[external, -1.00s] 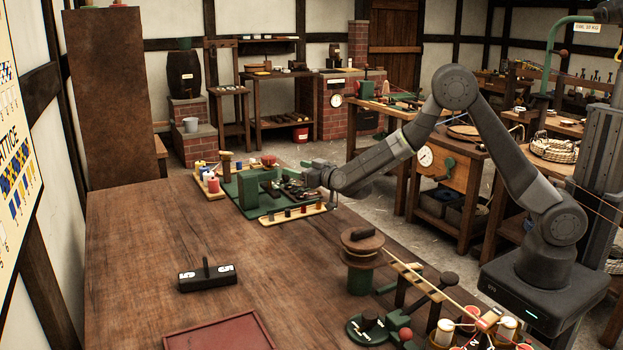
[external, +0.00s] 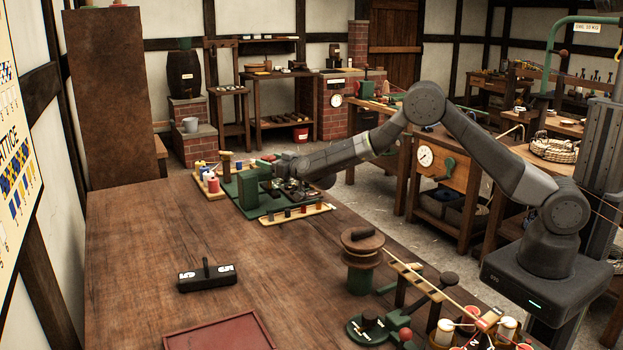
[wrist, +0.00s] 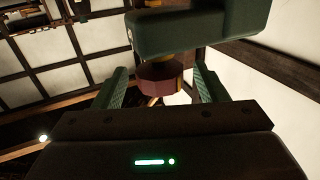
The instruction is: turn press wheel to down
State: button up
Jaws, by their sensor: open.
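A green press (external: 247,192) stands on a green base at the far end of the long wooden table. In the wrist view its dark green head (wrist: 205,22) fills the top. Below the head, on a short brass-coloured neck, is a dark red faceted wheel (wrist: 163,82). My gripper (wrist: 160,72) is open, with its two green fingers on either side of the wheel and visible gaps between. I cannot tell whether either finger touches it. In the external view my gripper (external: 270,168) is beside the press and the wheel cannot be made out.
A pale rack with small pegs (external: 298,214) lies in front of the press. Spools (external: 213,183) stand to its left. A black block with a handle (external: 207,276) and a red tray (external: 220,333) are on the nearer table. The table's middle is clear.

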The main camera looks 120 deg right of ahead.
jog(key=shift+w+d, duration=0.25)
jog(key=shift+d, duration=0.4)
jog(key=c, duration=1)
